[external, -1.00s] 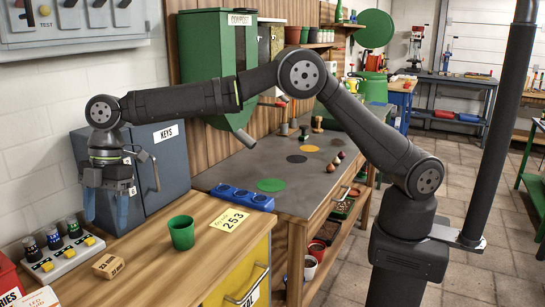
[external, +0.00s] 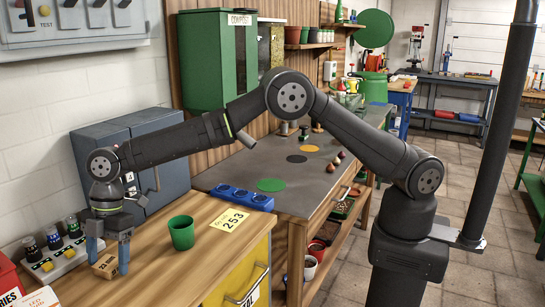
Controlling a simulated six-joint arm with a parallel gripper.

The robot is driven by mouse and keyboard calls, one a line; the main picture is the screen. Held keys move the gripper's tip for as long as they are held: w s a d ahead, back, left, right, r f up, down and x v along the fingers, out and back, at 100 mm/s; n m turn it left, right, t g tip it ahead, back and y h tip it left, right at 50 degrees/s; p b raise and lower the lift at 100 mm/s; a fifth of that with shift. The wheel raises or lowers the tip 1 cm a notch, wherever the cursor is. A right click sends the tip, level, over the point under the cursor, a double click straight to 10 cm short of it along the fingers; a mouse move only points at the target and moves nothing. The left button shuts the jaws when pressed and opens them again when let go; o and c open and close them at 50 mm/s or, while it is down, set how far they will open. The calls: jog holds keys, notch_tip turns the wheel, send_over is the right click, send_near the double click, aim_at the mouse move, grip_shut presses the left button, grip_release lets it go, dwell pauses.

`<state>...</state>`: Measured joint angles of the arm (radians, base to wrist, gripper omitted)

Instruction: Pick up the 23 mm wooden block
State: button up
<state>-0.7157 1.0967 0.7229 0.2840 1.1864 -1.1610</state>
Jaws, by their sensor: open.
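The wooden block (external: 106,266) lies on the wooden bench top (external: 150,273), with dark markings on it; I can read "23". My gripper (external: 108,265) points down with its two blue-grey fingers apart. One finger is to the left of the block and the other to the right. The fingers reach down to about the block's height. I cannot tell whether either finger touches it. The left finger and the gripper body hide part of the block.
A green cup (external: 182,234) stands right of the gripper, with a yellow "253" card (external: 230,220) beyond it. A grey key cabinet (external: 155,160) stands behind.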

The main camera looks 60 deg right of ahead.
jog(key=c, duration=1.1)
jog(key=shift+o, duration=0.2)
jog(key=shift+r, duration=0.1)
